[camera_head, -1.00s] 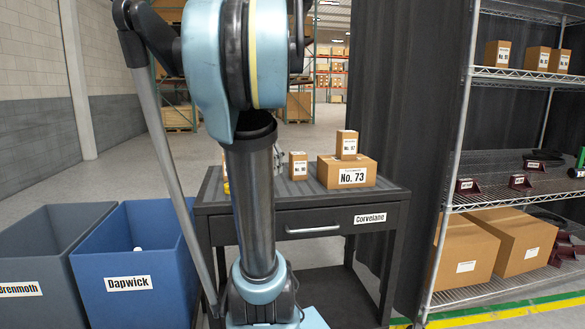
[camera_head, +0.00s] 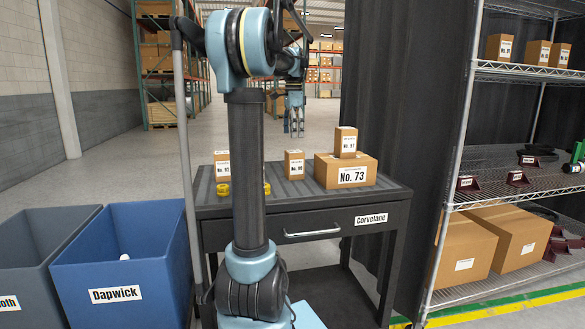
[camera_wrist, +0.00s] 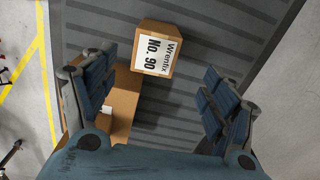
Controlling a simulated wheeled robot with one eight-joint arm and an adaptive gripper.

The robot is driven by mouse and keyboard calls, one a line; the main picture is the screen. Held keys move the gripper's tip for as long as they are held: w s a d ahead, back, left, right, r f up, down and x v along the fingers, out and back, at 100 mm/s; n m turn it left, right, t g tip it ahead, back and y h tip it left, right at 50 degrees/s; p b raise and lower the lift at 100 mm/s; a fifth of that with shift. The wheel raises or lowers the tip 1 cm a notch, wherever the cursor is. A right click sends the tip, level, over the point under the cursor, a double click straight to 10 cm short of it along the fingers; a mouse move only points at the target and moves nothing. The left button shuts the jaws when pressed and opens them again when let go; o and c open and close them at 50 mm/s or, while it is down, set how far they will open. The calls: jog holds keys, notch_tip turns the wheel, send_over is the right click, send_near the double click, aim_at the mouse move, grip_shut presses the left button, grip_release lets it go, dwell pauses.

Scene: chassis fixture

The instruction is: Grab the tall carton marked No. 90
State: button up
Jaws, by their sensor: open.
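The tall carton marked No. 90 (camera_head: 294,165) stands upright on the dark cart top (camera_head: 383,192), left of the No. 73 box. The wrist view shows its Wrentix No. 90 label and its top (camera_wrist: 154,48) beyond my fingertips. My gripper (camera_head: 295,132) points down above this carton, with a visible gap between them. In the wrist view my gripper (camera_wrist: 160,85) is open and empty, its fingers spread wide, with the carton lying in the direction of the opening.
The No. 73 box (camera_head: 362,173) bears a small carton (camera_head: 346,142). Another small carton (camera_head: 222,162) and yellow pieces (camera_head: 223,189) are at the cart's left. The Dapwick bin (camera_head: 160,270) stands left; a wire shelf (camera_head: 500,205) stands right.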

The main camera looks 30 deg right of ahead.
aim_at(293, 151)
notch_tip(293, 151, down, 9)
jog(key=shift+f, duration=0.1)
jog(key=shift+s+d+f, duration=0.1)
jog(key=shift+s+f, duration=0.05)
jog(key=shift+f, duration=1.25)
jog(key=shift+s+d+f, duration=0.1)
jog(key=shift+s+f, duration=0.05)
jog(key=shift+f, duration=1.25)
jog(key=c, duration=1.4)
